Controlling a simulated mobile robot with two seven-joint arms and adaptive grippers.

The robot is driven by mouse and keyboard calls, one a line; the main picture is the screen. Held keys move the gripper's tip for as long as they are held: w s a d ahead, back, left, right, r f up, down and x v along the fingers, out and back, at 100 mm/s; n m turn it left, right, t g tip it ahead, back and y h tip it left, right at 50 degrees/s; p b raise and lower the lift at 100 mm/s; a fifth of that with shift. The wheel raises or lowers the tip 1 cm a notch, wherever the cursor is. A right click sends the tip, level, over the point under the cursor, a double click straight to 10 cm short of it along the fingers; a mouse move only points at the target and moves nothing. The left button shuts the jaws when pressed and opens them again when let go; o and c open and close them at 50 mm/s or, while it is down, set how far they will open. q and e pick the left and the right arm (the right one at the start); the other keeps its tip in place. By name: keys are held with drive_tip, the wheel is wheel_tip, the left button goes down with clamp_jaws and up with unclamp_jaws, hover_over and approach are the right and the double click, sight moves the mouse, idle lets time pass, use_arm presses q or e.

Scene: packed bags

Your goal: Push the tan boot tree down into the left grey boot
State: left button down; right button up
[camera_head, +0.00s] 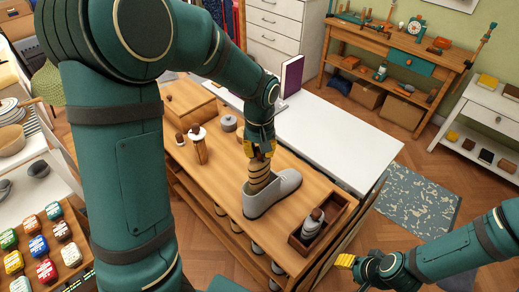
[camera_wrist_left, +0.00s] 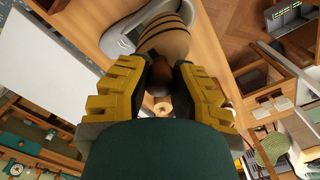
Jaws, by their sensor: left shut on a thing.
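The grey boot (camera_head: 280,194) stands on the wooden bench top, its toe toward the upper right. The tan boot tree (camera_head: 258,175) with dark stripes stands roughly upright at the boot's opening; its lower end is hidden by the boot. My left gripper (camera_head: 262,149) is above it, shut on its top. In the left wrist view the yellow-padded fingers (camera_wrist_left: 160,88) close on a brown knob at the top of the striped tree (camera_wrist_left: 164,42), with the grey boot (camera_wrist_left: 118,38) beyond. My right gripper (camera_head: 358,262) is at the lower right, away from the boot; its opening is unclear.
A wooden tray (camera_head: 330,222) with a brush-like item sits right of the boot. A white tabletop (camera_head: 335,135) adjoins the bench behind. A wooden block with brushes (camera_head: 198,145) and a grey tin (camera_head: 229,124) stand to the left.

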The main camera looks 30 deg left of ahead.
sight(260, 159)
use_arm(q)
drive_tip(key=shift+f+b, duration=1.1)
drive_tip(key=shift+f, duration=0.55)
drive_tip(key=shift+f+b, duration=2.9)
drive_tip(key=shift+f, duration=1.3)
drive_tip(key=c, duration=1)
unclamp_jaws()
drive_tip(key=shift+o, duration=0.5)
drive_tip(key=shift+r, duration=0.1)
wheel_tip(260, 159, up, 12)
